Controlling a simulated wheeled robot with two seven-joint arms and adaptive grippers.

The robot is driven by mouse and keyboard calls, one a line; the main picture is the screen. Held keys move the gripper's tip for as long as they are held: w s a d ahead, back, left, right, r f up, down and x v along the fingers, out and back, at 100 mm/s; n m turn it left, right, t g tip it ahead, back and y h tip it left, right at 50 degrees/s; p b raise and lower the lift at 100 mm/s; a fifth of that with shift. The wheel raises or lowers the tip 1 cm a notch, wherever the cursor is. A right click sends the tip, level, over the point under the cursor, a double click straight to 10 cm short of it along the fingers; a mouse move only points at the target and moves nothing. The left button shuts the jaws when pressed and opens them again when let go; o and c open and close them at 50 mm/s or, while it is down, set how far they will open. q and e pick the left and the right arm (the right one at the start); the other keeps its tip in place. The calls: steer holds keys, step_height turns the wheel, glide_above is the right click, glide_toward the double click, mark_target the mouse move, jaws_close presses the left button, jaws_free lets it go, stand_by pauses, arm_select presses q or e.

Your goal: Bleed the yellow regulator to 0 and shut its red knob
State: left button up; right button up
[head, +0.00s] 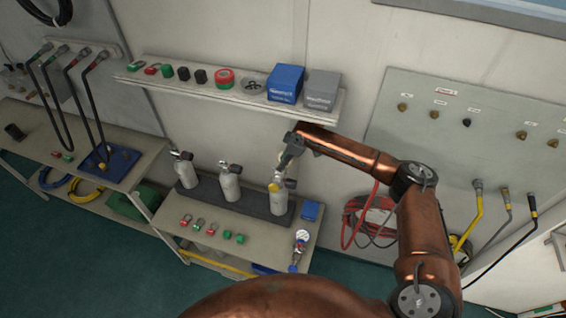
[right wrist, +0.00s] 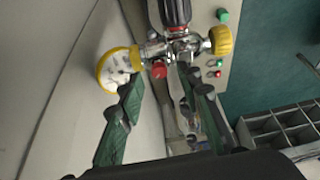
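The yellow regulator (head: 275,187) is on the rightmost of three grey cylinders (head: 279,204) in the rack. In the right wrist view, its yellow-rimmed gauge (right wrist: 117,71) is at the left, a yellow knob (right wrist: 221,40) at the right and a dark grip (right wrist: 176,12) at the top. The gauge reading is too small to tell. The red knob (right wrist: 159,70) sits just beyond my fingertips. My right gripper (head: 285,161) is over the regulator; in the wrist view its green-padded fingers (right wrist: 158,84) are apart, with nothing between them. My left gripper is out of view.
A wall shelf (head: 230,95) with boxes and small parts hangs behind my right gripper. Red and green caps (head: 212,229) and another gauge assembly (head: 300,244) lie on the bench before the cylinders. Hoses (head: 372,221) hang at the right.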

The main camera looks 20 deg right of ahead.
steer(key=shift+f, duration=0.55)
jaws_close()
